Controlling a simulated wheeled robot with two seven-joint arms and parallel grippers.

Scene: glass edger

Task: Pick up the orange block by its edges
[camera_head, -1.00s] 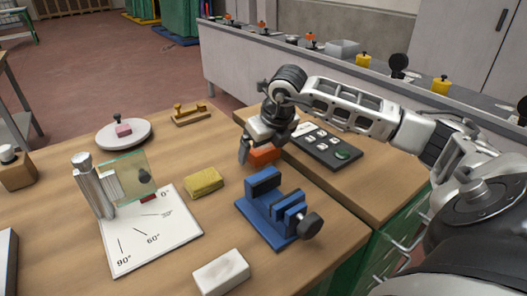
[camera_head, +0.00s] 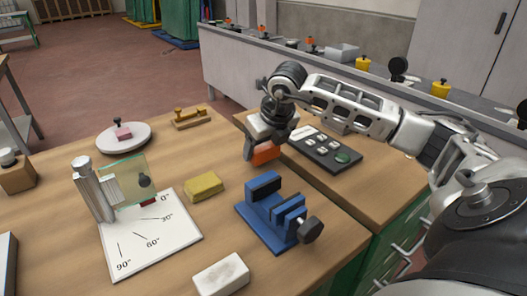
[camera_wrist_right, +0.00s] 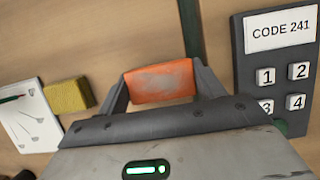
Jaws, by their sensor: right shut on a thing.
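The orange block (camera_head: 265,153) is between the fingers of my right gripper (camera_head: 257,150), behind the blue vise. In the right wrist view the orange block (camera_wrist_right: 160,82), with a greyish worn patch on its face, spans the gap between the two dark fingers of the right gripper (camera_wrist_right: 162,88). The fingers are shut on its two opposite ends. I cannot tell for sure whether the block is clear of the table. My left gripper is not in view.
The blue vise (camera_head: 262,222) stands just in front of the block. A keypad (camera_head: 325,150) lies to the right, a yellow sponge (camera_head: 204,187) to the left. An angle sheet (camera_head: 180,238) with a glass pane (camera_head: 124,180) and a white block (camera_head: 222,275) are nearer.

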